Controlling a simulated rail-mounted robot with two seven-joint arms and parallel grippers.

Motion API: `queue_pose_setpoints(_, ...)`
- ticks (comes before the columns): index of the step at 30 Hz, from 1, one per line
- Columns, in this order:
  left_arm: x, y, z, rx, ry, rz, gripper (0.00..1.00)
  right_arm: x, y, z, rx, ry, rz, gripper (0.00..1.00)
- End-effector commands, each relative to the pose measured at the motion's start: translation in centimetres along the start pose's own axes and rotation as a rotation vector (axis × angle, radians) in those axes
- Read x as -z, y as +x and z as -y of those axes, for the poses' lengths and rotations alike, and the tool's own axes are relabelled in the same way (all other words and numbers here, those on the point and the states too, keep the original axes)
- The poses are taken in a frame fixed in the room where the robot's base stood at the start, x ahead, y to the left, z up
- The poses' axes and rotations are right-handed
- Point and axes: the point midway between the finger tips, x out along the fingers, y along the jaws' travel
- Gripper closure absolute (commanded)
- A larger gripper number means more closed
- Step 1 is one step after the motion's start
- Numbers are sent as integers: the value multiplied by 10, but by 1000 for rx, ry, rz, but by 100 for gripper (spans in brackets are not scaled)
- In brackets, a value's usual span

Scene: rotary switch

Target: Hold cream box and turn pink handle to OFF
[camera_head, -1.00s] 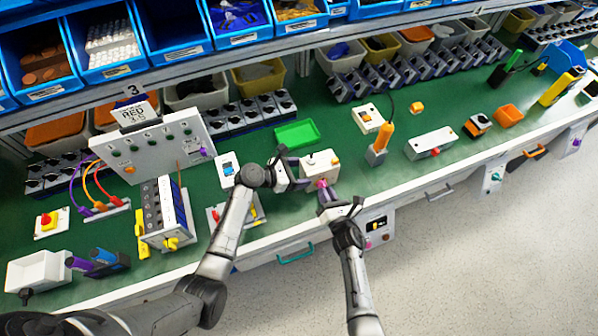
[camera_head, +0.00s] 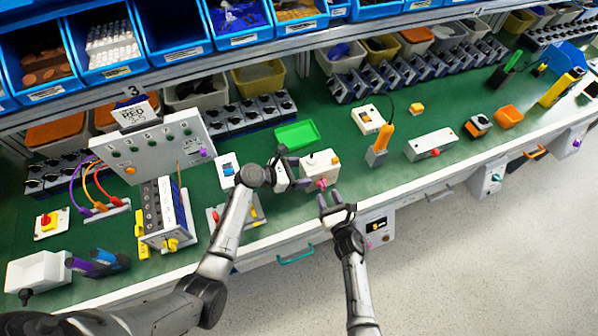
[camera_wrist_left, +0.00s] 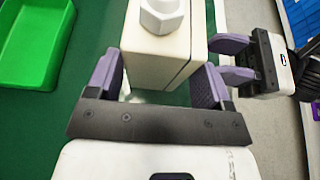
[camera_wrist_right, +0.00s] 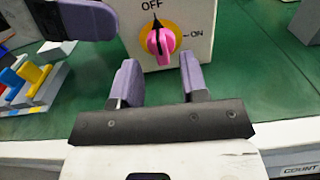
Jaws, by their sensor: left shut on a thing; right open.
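The cream box (camera_head: 318,163) stands near the bench's front edge in the head view. My left gripper (camera_head: 295,172) is shut on it; the left wrist view shows the box (camera_wrist_left: 160,62) between the purple fingers. The pink handle (camera_head: 321,184) is on the box's front face. In the right wrist view, the handle (camera_wrist_right: 161,42) sits on a yellow-orange dial, and its black pointer tip points up at the OFF label. ON is at the right. My right gripper (camera_wrist_right: 158,82) is open and empty, in front of the handle and apart from it.
A green tray (camera_head: 297,134) lies behind the box. A block with an orange handle (camera_head: 382,142) stands to the right, and a panel with a yellow part (camera_head: 250,213) lies to the left. The bench's front edge runs just below the box.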

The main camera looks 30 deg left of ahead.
Motion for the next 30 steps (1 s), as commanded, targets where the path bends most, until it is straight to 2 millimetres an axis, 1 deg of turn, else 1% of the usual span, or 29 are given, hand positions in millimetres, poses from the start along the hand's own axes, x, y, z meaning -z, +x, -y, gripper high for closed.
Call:
queue_pose_setpoints(2,-1,0,0,0,0,2,67,1,-7,-4,-3,3,0,60)
queue_pose_setpoints(12,0,0,0,0,0,1,67,0,-31,-1,-2,0,0,60)
queue_pose_setpoints(17,-1,0,0,0,0,1,67,0,-35,-1,-2,-1,0,60)
queue_pose_setpoints(25,-1,0,0,0,0,1,67,0,-36,0,-1,-1,0,60)
queue_pose_setpoints(26,-1,0,0,0,0,1,23,0,-36,0,-1,-1,0,60)
queue_pose_setpoints(30,0,0,0,0,0,1,10,0,-36,0,-1,-1,0,60)
